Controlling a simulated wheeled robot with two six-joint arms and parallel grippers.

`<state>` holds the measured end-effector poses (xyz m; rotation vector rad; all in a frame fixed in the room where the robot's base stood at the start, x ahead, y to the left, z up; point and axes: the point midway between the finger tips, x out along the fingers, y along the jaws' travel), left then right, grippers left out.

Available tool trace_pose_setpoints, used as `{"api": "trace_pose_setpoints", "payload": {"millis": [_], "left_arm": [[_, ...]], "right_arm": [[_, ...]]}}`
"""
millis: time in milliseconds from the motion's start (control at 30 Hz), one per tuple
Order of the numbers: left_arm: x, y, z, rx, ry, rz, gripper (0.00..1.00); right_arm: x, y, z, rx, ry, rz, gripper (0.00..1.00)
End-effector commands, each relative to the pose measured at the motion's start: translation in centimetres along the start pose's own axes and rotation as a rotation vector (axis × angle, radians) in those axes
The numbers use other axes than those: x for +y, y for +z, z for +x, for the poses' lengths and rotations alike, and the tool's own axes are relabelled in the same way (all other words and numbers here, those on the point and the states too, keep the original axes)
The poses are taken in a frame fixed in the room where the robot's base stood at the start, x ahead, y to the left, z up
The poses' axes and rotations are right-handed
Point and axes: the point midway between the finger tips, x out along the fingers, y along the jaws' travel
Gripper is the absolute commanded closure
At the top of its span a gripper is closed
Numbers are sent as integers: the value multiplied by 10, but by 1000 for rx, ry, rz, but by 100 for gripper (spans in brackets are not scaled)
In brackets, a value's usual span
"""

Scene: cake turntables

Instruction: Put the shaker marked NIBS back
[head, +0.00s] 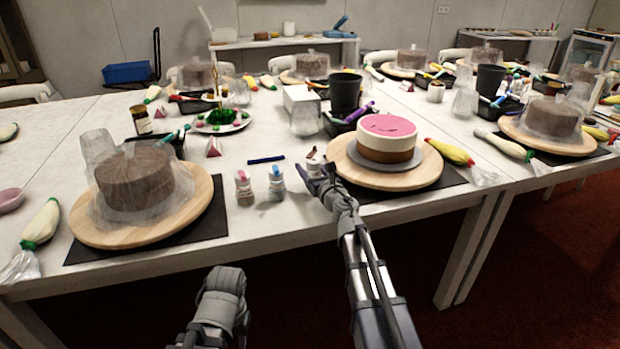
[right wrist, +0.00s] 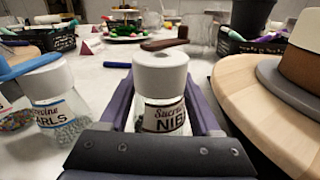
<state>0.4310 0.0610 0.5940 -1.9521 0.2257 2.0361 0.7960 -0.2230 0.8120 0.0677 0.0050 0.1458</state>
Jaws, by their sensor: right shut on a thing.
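The NIBS shaker (right wrist: 163,95) is a clear jar with a white cap and a brown piece on top. It stands upright between the purple fingers of my right gripper (right wrist: 165,112), which is shut on it. In the head view, the shaker's top (head: 313,158) shows just beyond my right gripper (head: 318,180), left of the pink-topped cake. I cannot tell whether its base touches the table. A shaker with a blue top, its label ending in "RLS" (right wrist: 58,105), is to its left. My left arm shows at the bottom of the head view; its gripper is out of sight.
A pink-lidded shaker (head: 244,188) stands left of the blue-topped shaker (head: 276,185). The cake (head: 385,137) on its wooden turntable (head: 400,180) is close on the right. A wrapped cake (head: 135,180) is on the left. A blue pen (head: 266,160) lies behind the shakers.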

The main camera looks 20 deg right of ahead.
Motion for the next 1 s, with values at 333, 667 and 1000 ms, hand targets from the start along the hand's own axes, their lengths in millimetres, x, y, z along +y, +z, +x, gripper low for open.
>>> {"api": "trace_pose_setpoints", "payload": {"millis": [333, 667, 1000], "left_arm": [[0, -1, 9, 0, -2, 1, 57], [1, -1, 12, 0, -3, 1, 57], [1, -1, 12, 0, -3, 1, 57]], "right_arm": [[-1, -9, 0, 0, 0, 0, 100], [-1, -12, 0, 0, 0, 0, 15], [-1, -12, 0, 0, 0, 0, 6]]}}
